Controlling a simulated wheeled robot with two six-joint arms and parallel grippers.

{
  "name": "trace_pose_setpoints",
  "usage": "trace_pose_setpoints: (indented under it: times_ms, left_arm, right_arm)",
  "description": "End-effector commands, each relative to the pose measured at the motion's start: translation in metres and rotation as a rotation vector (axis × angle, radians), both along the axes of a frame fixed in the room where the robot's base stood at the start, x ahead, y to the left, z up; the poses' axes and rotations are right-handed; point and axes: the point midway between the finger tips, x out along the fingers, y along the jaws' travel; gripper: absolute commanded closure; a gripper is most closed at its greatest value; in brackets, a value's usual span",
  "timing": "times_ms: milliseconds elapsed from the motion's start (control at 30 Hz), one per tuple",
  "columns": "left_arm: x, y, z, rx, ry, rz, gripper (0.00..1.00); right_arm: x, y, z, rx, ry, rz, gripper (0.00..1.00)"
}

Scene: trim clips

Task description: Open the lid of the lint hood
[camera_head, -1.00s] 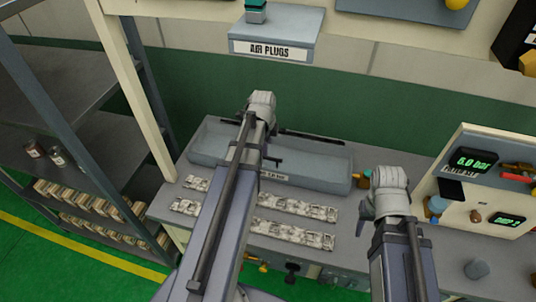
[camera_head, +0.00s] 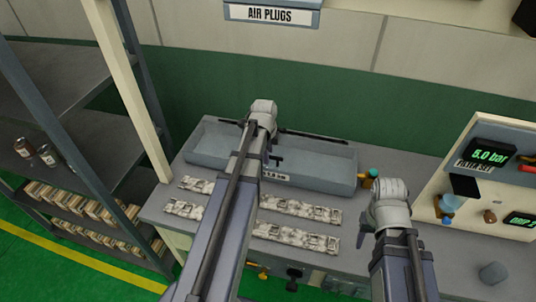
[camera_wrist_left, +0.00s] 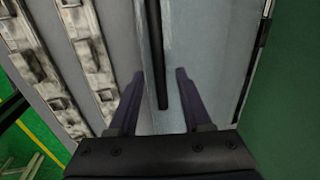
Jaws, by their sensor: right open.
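The lint hood (camera_head: 325,172) looks to be the long grey-blue box at the back of the bench, its lid apparently down. In the left wrist view, its pale grey top (camera_wrist_left: 205,60) lies below, with a dark bar (camera_wrist_left: 160,40), perhaps the lid handle, near its front edge. My left gripper (camera_wrist_left: 160,73) is open above the hood, its fingers on either side of the bar's near end in the picture. I cannot tell whether they touch it. My left arm hides part of the hood in the head view. My right gripper (camera_head: 365,220) is open, mostly hidden by its wrist, right of the hood.
Several patterned strips (camera_head: 300,209) lie on the bench (camera_head: 350,262) in front of the hood. A gauge panel (camera_head: 470,195) stands at the right, with a grey cylinder (camera_head: 493,272) before it. A rack (camera_head: 70,140) with cans and boxes stands left. The wall is close behind.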

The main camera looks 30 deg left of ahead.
Motion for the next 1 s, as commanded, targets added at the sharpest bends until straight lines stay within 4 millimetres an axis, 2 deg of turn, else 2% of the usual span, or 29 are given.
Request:
trace_pose_setpoints:
  times_ms: [33, 433, 1000]
  left_arm:
    - [0.0000, 0.0000, 0.0001, 0.000, 0.000, 0.000, 0.56]
    - [-0.0001, 0.0000, 0.0001, 0.000, 0.000, 0.000, 1.00]
    - [-0.0002, 0.0001, 0.0000, 0.000, 0.000, 0.000, 1.00]
  right_arm:
    - [0.0000, 0.0000, 0.0001, 0.000, 0.000, 0.000, 0.50]
    - [0.0000, 0.0000, 0.0000, 0.000, 0.000, 0.000, 0.50]
    - [0.0000, 0.0000, 0.0000, 0.000, 0.000, 0.000, 0.50]
